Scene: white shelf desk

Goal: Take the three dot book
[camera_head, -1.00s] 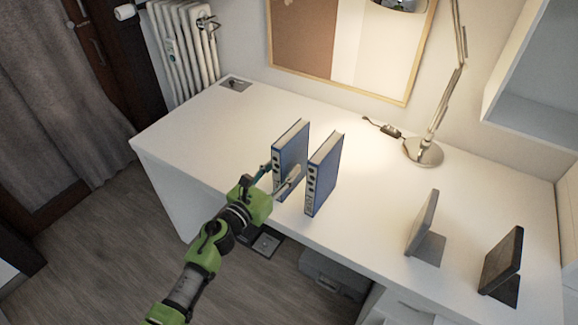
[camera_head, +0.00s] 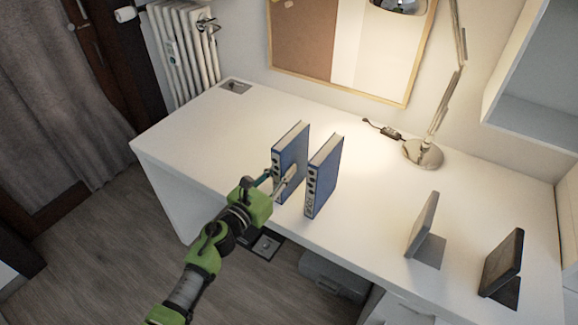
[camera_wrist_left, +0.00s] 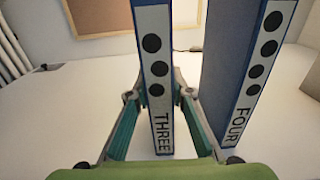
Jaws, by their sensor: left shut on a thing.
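The three dot book (camera_head: 291,153) is blue with a pale spine and stands upright near the front edge of the desk. In the left wrist view its spine (camera_wrist_left: 156,85) shows three black dots and the word THREE. My left gripper (camera_head: 279,179) is shut on this book, one finger on each side of its spine. In the left wrist view its fingers (camera_wrist_left: 157,95) flank the book. The four dot book (camera_head: 323,176) stands upright just to the right, with a narrow gap between them. Its spine reads FOUR in the left wrist view (camera_wrist_left: 257,70). My right gripper is not in view.
The white desk (camera_head: 195,135) is clear to the left of the books. A lamp (camera_head: 423,153) stands at the back. A grey bookend (camera_head: 424,230) and a dark bookend (camera_head: 502,264) stand at the right. A wall shelf (camera_head: 535,90) is at the upper right.

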